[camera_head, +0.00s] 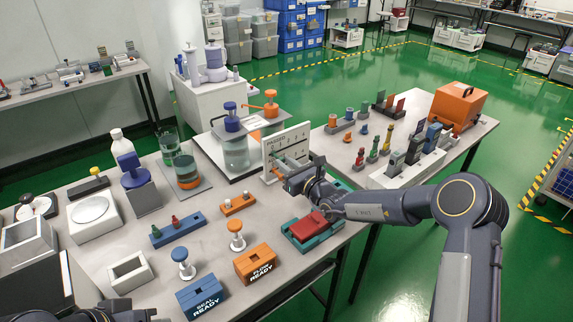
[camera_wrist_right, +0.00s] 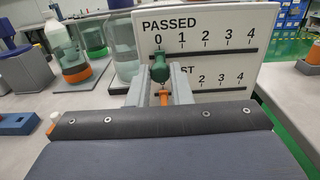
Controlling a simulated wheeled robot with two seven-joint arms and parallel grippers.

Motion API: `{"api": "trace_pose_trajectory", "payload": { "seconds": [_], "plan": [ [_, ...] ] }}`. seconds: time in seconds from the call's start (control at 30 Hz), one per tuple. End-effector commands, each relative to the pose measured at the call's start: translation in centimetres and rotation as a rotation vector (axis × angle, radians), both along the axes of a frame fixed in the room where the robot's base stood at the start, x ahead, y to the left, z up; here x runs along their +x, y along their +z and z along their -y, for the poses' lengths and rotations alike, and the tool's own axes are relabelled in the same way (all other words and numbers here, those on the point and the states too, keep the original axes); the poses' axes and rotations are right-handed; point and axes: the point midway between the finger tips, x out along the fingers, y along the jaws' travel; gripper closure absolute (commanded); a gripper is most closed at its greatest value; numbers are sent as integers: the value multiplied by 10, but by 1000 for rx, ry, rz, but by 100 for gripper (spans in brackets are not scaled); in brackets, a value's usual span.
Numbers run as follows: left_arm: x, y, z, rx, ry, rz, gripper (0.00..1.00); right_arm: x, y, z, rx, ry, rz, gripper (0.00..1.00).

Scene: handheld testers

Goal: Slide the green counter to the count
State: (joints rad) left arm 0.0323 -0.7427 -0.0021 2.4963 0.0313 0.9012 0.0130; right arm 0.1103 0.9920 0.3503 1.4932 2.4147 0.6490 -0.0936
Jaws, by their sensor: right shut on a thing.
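The white count board (camera_head: 298,140) stands upright on the table in the head view. In the right wrist view the board (camera_wrist_right: 225,25) reads PASSED, with marks 0 to 4 above a dark slot and a second numbered row below. The green counter (camera_wrist_right: 159,68) sits at the left end of the upper row, under the 0. My right gripper (camera_wrist_right: 158,82) is shut on it, a grey finger on each side. An orange counter (camera_wrist_right: 165,98) shows below, at the lower row's left end. A dark part of my left arm shows at the bottom left; its fingers cannot be made out.
A red and teal block (camera_head: 311,226) lies below my right forearm. Clear jars with blue and orange pump tops (camera_head: 236,150) stand behind the board. Blue and orange READY boxes (camera_head: 201,297) are at the front. The upper slot is clear to the green counter's right.

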Motion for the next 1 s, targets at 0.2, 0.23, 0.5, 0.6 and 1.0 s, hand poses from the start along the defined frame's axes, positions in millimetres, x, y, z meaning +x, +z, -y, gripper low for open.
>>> {"api": "trace_pose_trajectory", "payload": {
  "seconds": [0.2, 0.23, 0.5, 0.6, 1.0],
  "plan": [
    [0, -1, 0, 0, 0, 0, 100, 5, 0, 7, 0, -3, 2, 100],
    [0, -1, 0, 0, 0, 0, 100, 8, 0, 11, 1, -4, 3, 100],
    [0, -1, 0, 0, 0, 0, 100, 18, 0, 25, 0, -1, 0, 100],
    [0, -1, 0, 0, 0, 0, 100, 18, 0, 25, 0, 0, 0, 100],
    [0, -1, 0, 0, 0, 0, 100, 18, 0, 24, 0, 0, 0, 60]
  ]
}}
